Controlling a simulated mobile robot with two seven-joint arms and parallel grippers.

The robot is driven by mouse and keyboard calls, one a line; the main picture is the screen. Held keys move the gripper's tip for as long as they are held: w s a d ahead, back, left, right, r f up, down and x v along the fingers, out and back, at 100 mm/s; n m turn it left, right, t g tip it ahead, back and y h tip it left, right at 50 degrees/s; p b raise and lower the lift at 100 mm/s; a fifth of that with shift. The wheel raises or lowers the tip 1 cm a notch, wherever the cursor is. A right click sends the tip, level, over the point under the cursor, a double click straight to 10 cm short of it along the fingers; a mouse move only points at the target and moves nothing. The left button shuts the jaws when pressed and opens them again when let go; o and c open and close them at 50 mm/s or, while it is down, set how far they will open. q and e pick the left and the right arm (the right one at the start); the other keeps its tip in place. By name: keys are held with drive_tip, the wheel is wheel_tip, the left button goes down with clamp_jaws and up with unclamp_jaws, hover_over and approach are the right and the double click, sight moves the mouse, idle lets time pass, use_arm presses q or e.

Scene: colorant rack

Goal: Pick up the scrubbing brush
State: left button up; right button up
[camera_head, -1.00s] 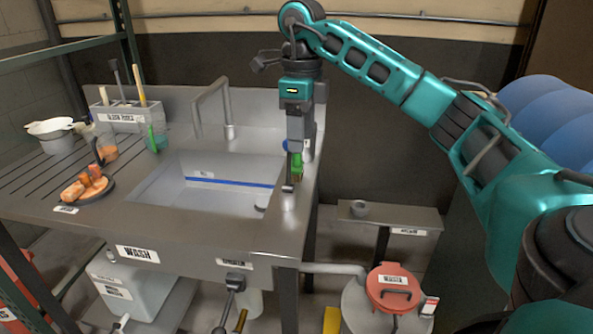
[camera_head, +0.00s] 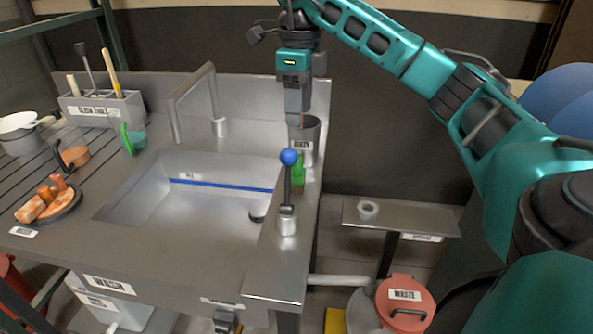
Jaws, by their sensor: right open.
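A bright green object, possibly the scrubbing brush (camera_head: 298,168), stands upright on the sink's right ledge, partly hidden by a blue-knobbed lever in front of it. I cannot make out its bristles. My right gripper (camera_head: 297,114) hangs pointing down from the teal arm, just above and behind the green object and in front of a grey cup labelled DIRTY (camera_head: 308,146). It is open and appears empty. The gap between its fingers is hard to see from here. My left gripper is not in view.
The blue-knobbed lever (camera_head: 288,158) rises close in front of the green object. The sink basin (camera_head: 185,214) lies to the left. A clean-tools holder (camera_head: 92,110), a tall faucet (camera_head: 219,126) and a plate (camera_head: 70,203) stand on the counter. A side shelf (camera_head: 420,219) is at right.

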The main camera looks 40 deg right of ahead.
drive_tip(key=b, duration=0.2)
hover_over(297, 173)
drive_tip(key=f, duration=0.6)
drive_tip(key=shift+w+d+f, duration=0.1)
drive_tip(key=shift+w+d, duration=0.1)
drive_tip(key=shift+d, duration=0.2)
drive_tip(key=shift+f, duration=0.6)
wheel_tip(297, 173, down, 5)
drive_tip(key=shift+w+f, duration=0.1)
drive_tip(key=shift+w, duration=0.05)
clamp_jaws()
